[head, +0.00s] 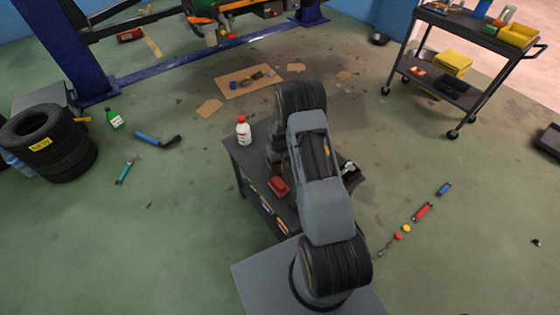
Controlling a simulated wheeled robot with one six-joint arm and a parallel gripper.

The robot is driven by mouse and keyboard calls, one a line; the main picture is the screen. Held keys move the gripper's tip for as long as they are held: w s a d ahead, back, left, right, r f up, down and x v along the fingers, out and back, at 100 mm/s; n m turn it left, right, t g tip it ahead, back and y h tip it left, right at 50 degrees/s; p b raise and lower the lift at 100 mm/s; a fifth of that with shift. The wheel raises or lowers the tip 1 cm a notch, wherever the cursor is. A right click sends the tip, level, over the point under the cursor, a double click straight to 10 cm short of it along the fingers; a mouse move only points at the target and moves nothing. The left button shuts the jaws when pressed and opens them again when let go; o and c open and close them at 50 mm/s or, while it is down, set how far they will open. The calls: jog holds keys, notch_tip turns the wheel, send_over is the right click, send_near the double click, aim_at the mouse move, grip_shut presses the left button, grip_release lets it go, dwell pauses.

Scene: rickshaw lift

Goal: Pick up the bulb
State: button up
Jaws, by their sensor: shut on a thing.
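My arm reaches up from its grey base and bends down over a dark low cart. Its thick upper link covers much of the cart top. My gripper is hidden behind the arm, so its jaws and anything in them cannot be made out. I cannot pick out a bulb for certain. A small white and black thing (348,169) shows at the right side of the arm, over the cart's right edge; it is too small and too covered to name.
The dark cart (237,155) bears a white bottle with a red cap (243,131) and a red thing (278,187). Tyres (50,150) stand at the left, a tool trolley (430,75) at the upper right. Small coloured things (422,211) lie on the floor at the right.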

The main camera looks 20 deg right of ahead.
jog(key=shift+f, duration=0.1)
jog(key=shift+f+b, duration=0.15)
jog(key=shift+b, duration=0.15)
jog(key=o, duration=0.8)
jog(key=shift+o, duration=0.2)
